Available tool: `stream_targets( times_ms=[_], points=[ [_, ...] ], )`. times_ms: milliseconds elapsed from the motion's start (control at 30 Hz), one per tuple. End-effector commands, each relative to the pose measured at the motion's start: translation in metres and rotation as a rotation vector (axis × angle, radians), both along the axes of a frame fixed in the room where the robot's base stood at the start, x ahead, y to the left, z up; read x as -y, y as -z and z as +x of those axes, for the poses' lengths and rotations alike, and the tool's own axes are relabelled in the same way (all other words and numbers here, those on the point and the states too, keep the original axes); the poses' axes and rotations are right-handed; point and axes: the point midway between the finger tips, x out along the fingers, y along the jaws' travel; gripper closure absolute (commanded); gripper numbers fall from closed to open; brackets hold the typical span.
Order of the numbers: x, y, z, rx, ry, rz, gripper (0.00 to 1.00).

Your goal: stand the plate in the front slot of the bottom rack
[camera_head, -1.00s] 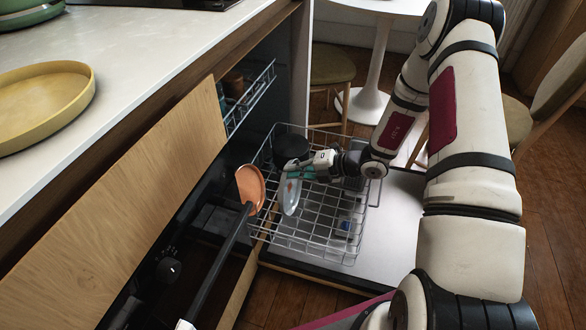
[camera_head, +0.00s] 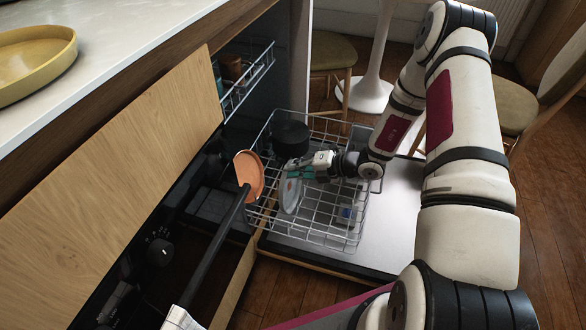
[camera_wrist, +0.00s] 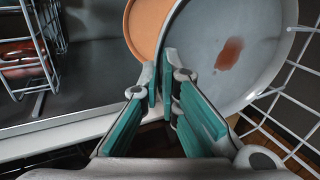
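The plate (camera_head: 290,194) is pale grey and stands steeply tilted at the left part of the pulled-out bottom rack (camera_head: 338,236). In the wrist view the plate (camera_wrist: 253,50) shows a red-brown stain on its face. My gripper (camera_head: 298,174) is at the plate's upper edge. In the wrist view my gripper (camera_wrist: 166,88) has its two fingers close together, with the plate's rim between them. The plate's lower edge is among the rack wires; I cannot tell whether it rests in a slot.
An orange plate (camera_head: 249,174) stands just left of the grey plate. A black pot (camera_head: 290,138) sits at the rack's back. The upper rack (camera_head: 247,83) holds dishes. A long black bar (camera_head: 218,249) crosses at front left. The rack's right side has free room.

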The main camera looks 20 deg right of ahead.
Motion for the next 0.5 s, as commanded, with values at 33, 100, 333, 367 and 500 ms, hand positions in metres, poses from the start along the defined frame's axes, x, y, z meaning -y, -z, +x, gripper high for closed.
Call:
stream_targets(
  times_ms=[33, 100, 333, 367, 500],
  points=[
    [-0.0001, -0.0004, 0.0003, 0.001, 0.0, 0.0, 1.0],
    [-0.0002, -0.0005, 0.0003, 0.001, 0.0, 0.0, 1.0],
    [-0.0002, -0.0005, 0.0002, 0.001, 0.0, 0.0, 1.0],
    [-0.0001, -0.0005, 0.0003, 0.001, 0.0, 0.0, 1.0],
    [-0.0002, -0.0005, 0.0002, 0.001, 0.0, 0.0, 0.73]
  ],
)
